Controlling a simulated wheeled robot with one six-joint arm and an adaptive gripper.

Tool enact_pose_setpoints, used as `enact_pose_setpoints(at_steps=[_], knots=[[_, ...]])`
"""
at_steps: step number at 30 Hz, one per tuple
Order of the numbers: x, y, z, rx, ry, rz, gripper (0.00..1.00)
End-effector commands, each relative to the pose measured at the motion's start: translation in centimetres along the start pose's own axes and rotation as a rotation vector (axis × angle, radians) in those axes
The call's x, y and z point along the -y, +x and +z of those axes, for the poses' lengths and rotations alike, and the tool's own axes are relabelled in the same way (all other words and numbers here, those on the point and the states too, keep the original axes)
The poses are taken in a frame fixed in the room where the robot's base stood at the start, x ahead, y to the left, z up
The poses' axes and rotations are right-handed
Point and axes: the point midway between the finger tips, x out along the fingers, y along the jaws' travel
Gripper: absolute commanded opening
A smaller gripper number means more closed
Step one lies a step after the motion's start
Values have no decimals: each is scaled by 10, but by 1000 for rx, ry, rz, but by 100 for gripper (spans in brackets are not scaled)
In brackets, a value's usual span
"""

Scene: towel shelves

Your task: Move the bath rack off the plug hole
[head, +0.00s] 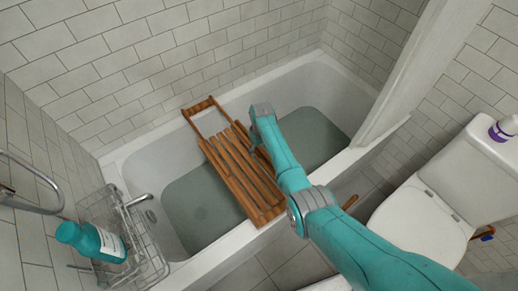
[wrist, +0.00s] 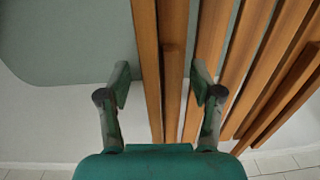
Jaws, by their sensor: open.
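The bath rack (head: 240,168) is a brown wooden slatted frame lying across the bathtub (head: 315,85), from the wall-side rim to the front rim. Its slats (wrist: 176,60) fill the middle and right of the wrist view. My gripper (wrist: 162,88) is open, with its two fingers apart over the slats near one long edge of the rack. Slats show between the fingers; I cannot tell whether the fingertips touch them. In the head view my teal arm hides the gripper's fingers and part of the rack's right edge. A faint dark round spot (head: 201,213) shows under the water left of the rack; I cannot tell whether it is the plug hole.
Grey-green water (head: 312,135) stands in the tub on both sides of the rack. A wire basket (head: 150,262) with a teal bottle (head: 92,241) is at lower left, by a tap (head: 140,199). A white toilet (head: 425,215) and a white curtain or panel (head: 405,75) are at right.

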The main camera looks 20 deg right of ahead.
Motion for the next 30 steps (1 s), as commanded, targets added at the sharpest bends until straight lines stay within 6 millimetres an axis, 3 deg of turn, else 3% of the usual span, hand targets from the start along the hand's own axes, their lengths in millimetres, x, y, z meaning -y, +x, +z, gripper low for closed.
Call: enact_pose_setpoints(at_steps=[5,18,24,30], knots=[[0,-18,-2,-4,0,1,65],[0,-99,-1,-4,0,1,65],[0,-116,-1,-2,0,0,65],[0,-119,-1,-2,0,0,65]])
